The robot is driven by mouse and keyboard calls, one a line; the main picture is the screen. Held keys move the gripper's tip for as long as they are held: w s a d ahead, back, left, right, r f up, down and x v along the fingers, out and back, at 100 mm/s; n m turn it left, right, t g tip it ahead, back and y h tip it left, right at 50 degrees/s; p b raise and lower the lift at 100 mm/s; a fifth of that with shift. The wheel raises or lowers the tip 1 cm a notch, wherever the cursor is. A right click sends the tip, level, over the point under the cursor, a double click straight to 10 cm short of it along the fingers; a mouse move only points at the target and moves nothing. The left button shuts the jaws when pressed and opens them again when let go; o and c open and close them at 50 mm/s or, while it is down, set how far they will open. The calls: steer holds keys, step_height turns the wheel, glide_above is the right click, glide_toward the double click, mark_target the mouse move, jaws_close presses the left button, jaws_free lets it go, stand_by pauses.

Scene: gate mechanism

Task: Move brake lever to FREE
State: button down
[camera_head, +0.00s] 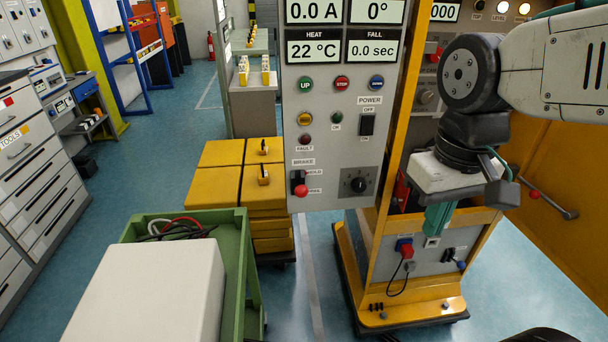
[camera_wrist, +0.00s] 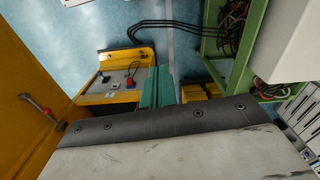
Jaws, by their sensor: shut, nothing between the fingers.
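The brake lever (camera_head: 300,188) is on the lower left of the grey control panel (camera_head: 340,150) in the head view. It has a red knob on a dark slot, under the BRAKE label. HOLD is marked beside its upper part; the lower label, partly covered, is level with the knob. The knob is at the low end. My gripper (camera_head: 434,226) is right of the panel and lower than the lever, pointing down, apart from it. Its teal fingers are shut and empty, and also show in the wrist view (camera_wrist: 158,92). The lever is not visible in the wrist view.
A black rotary knob (camera_head: 358,184) sits right of the lever. A yellow-framed cabinet (camera_head: 400,312) with a red plug and cable stands below my gripper. A green cart (camera_head: 246,262) with a white box (camera_head: 150,295) is at lower left. Yellow blocks (camera_head: 222,153) stand behind it.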

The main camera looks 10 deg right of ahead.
steer(key=w+a, duration=0.3)
steer(key=w, duration=0.7)
step_height(320, 180, up, 2)
steer(key=m+t+y, duration=0.1)
steer(key=m, duration=0.2)
glide_above(300, 188)
steer(key=w+d, duration=0.4)
steer(key=shift+s+a+r, duration=0.1)
steer(key=shift+a+r, duration=0.05)
steer(key=shift+r, duration=0.05)
steer(key=shift+y, duration=0.3)
step_height(300, 188, down, 13)
steer(key=s+a, duration=0.1)
steer(key=a, duration=0.1)
steer(key=shift+s+a, duration=0.15)
steer(key=shift+s, duration=0.25)
